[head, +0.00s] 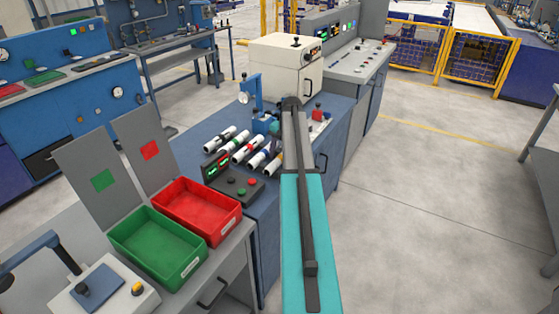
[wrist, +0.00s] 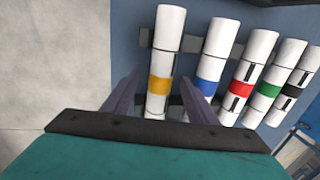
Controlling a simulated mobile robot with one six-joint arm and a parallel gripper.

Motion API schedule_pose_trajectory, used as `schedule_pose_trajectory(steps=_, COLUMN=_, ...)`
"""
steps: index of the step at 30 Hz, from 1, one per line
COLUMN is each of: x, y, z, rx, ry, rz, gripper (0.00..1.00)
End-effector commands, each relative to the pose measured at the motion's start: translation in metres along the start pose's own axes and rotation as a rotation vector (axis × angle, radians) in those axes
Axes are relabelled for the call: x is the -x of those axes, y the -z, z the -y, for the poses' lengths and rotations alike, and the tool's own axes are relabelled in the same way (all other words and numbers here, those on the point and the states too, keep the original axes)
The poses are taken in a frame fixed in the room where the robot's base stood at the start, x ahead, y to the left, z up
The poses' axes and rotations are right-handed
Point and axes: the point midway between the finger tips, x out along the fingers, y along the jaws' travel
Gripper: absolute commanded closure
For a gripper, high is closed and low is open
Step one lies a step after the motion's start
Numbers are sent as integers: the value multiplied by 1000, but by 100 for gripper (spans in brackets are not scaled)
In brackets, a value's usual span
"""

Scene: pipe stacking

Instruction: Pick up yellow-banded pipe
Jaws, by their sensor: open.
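The yellow-banded pipe (wrist: 165,45) is white with one yellow band and lies at the left end of a row of pipes in the wrist view. My gripper (wrist: 162,84) is open, with one finger to each side of this pipe near its band. The pipe's near end is hidden behind my gripper's body. Whether the fingers touch the pipe or are still above it, I cannot tell. In the head view the yellow-banded pipe (head: 274,164) is at the right end of the row, partly behind my arm.
Beside it lie pipes with blue (wrist: 212,60), red (wrist: 247,75), green (wrist: 270,84) and black (wrist: 293,90) bands on a dark rack. A red bin (head: 197,208) and a green bin (head: 158,246) stand at the left. Open floor (head: 420,200) lies to the right.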

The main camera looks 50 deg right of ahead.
Motion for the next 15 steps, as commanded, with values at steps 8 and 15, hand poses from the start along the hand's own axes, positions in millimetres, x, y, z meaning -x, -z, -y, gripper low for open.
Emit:
schedule_pose_trajectory(steps=8, x=0, y=0, z=0, rx=0, ry=0, rz=0, gripper=48)
schedule_pose_trajectory(steps=15, x=0, y=0, z=-1, rx=-1, ry=0, rz=0, gripper=54)
